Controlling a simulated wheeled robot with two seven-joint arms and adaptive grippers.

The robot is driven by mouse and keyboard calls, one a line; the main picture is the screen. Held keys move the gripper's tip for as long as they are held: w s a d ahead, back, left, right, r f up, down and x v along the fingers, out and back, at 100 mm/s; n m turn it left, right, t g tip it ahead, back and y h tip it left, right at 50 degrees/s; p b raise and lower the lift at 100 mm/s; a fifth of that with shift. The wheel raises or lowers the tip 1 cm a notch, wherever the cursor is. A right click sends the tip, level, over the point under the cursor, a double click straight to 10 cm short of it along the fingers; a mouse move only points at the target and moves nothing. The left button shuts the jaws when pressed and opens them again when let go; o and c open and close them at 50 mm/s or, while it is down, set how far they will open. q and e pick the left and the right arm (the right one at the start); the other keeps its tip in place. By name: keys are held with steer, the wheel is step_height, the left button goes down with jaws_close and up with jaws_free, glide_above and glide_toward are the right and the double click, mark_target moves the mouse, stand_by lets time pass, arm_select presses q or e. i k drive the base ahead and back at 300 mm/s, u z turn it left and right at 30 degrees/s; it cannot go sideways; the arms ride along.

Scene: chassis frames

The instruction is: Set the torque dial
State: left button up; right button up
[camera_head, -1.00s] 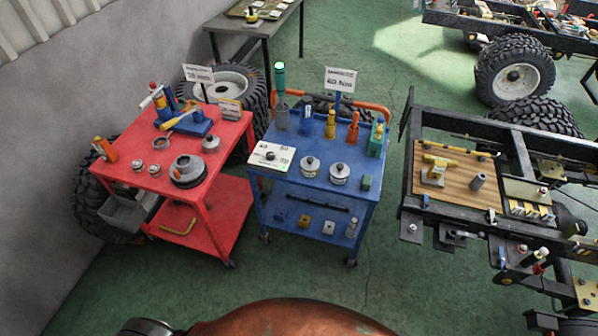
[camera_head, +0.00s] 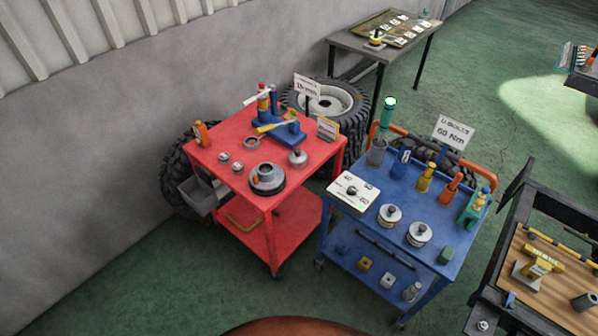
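A white panel with a dark round dial (camera_head: 351,190) lies at the left front corner of the blue cart (camera_head: 372,216). Small dark marks are on the panel around the dial; I cannot read them or the dial's setting. A white sign (camera_head: 453,132) above the blue cart reads "U-BOLTS 60 Nm". A tool with a green handle (camera_head: 387,113) stands upright in a dark cup at the cart's back left. Neither of my grippers is in view.
A red cart (camera_head: 262,192) with metal parts and a blue fixture stands left of the blue cart. Large tyres (camera_head: 331,104) stand behind. A grey table (camera_head: 380,47) is at the back, a chassis frame (camera_head: 497,240) at right. Green floor (camera_head: 190,285) in front is clear.

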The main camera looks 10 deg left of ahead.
mark_target(351, 191)
steer(key=u, duration=0.55)
steer(key=i, duration=0.85)
steer(key=u, duration=0.15)
